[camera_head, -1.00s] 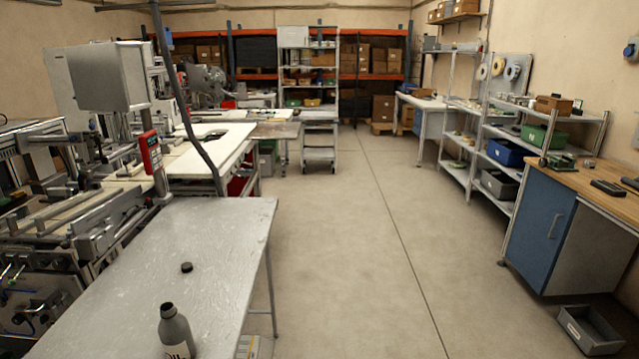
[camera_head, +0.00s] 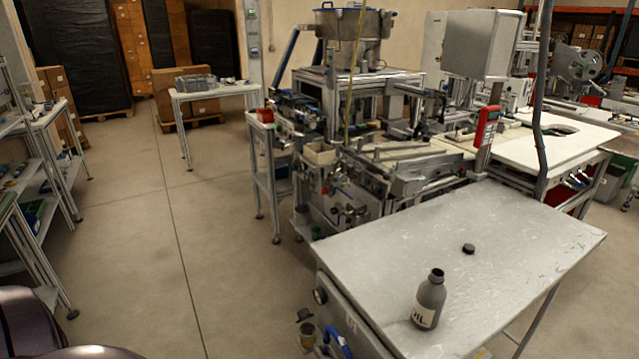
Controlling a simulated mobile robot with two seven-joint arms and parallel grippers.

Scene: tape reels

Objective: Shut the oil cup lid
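A small cup-like fitting (camera_head: 307,337) with an amber-brown body sits low at the near left end of the metal table. A dark flap-like piece (camera_head: 304,315) stands above it. It looks like an oil cup with a raised lid, but it is too small to be sure. A grey bottle (camera_head: 430,300) with a white label stands upright and uncapped on the table. A black round cap (camera_head: 468,249) lies apart behind it. Neither of my grippers is in view; only dark, glossy parts, probably of my arm, show at the bottom left.
The grey metal table (camera_head: 490,235) fills the lower right, joined to a large machine (camera_head: 375,160) behind it. Shelving (camera_head: 40,190) stands along the left. Open floor (camera_head: 185,260) lies between them. A white table (camera_head: 215,92) stands farther back.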

